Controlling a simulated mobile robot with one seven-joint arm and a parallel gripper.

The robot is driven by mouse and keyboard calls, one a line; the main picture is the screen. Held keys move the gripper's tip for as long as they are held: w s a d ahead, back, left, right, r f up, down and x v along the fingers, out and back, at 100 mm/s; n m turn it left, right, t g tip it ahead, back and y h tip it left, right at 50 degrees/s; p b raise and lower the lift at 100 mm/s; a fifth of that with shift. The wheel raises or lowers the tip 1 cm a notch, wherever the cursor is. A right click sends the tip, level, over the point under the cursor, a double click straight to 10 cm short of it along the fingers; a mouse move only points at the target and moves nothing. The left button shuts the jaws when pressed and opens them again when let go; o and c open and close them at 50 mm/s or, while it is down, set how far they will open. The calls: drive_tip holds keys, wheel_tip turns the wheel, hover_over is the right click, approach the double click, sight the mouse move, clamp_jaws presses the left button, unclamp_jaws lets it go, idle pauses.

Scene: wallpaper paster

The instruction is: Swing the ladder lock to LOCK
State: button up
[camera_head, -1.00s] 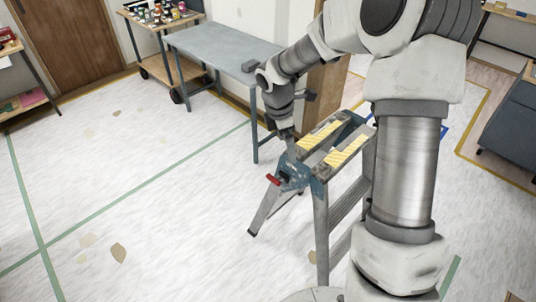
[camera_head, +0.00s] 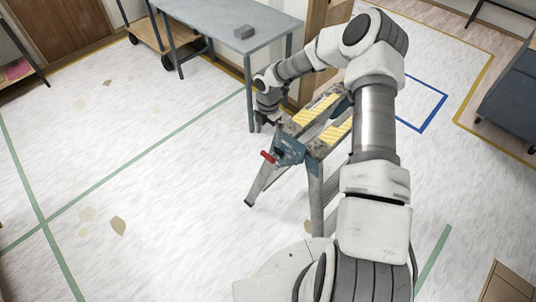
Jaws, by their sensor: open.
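The stepladder (camera_head: 316,185) stands just beyond my base, its legs spread, with yellow-striped pads on its top. A blue-grey lock plate (camera_head: 289,148) sits on its near left side. The lock lever has a red grip (camera_head: 268,156) that sticks out to the left of the plate. Lettering on the plate is too small to read. My gripper (camera_head: 262,126) points down behind the ladder's upper left end, a little above and beyond the red grip and apart from it. It is open and looks empty; its fingertips are small and partly hidden.
A wooden cart (camera_head: 150,42) is at the back left. A dark cabinet (camera_head: 510,100) is at the right. The floor left of the ladder is open.

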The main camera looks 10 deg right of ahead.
sight(268, 155)
wheel_tip(268, 155, down, 13)
drive_tip(key=shift+r+p, duration=0.2)
drive_tip(key=shift+p, duration=0.45)
drive_tip(key=c, duration=1.2)
